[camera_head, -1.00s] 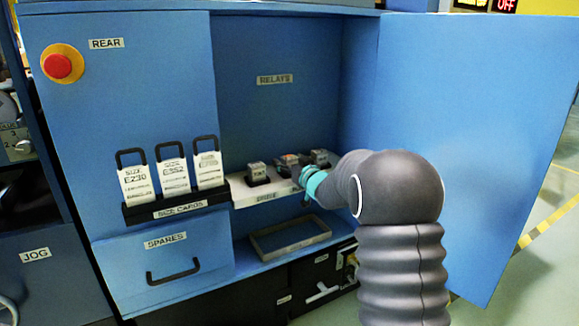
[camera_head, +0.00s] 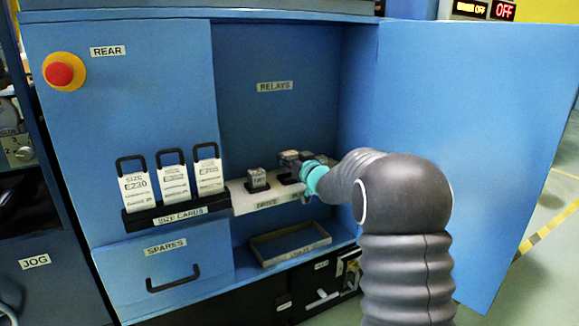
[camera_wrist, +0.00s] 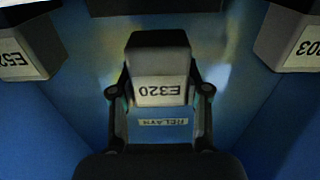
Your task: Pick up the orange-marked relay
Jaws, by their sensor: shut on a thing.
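My gripper (camera_wrist: 160,92) has its two dark fingers on either side of a dark relay with a white label reading E320 (camera_wrist: 161,68), upside down in the wrist view. It is shut on this relay. No orange mark is clear on it in this view. In the head view my wrist's teal ring (camera_head: 315,178) is at the right end of the white relay shelf (camera_head: 262,200), and the fingers are mostly hidden. Another relay (camera_head: 258,179) stands on the shelf to the left. I cannot tell whether the held relay touches the shelf.
Neighbouring relays show at the wrist view's upper left (camera_wrist: 22,55) and upper right (camera_wrist: 290,40). Below the shelf is a shallow tray (camera_head: 290,244). Size cards (camera_head: 174,181) stand left of the shelf. The open blue door (camera_head: 470,130) is on the right.

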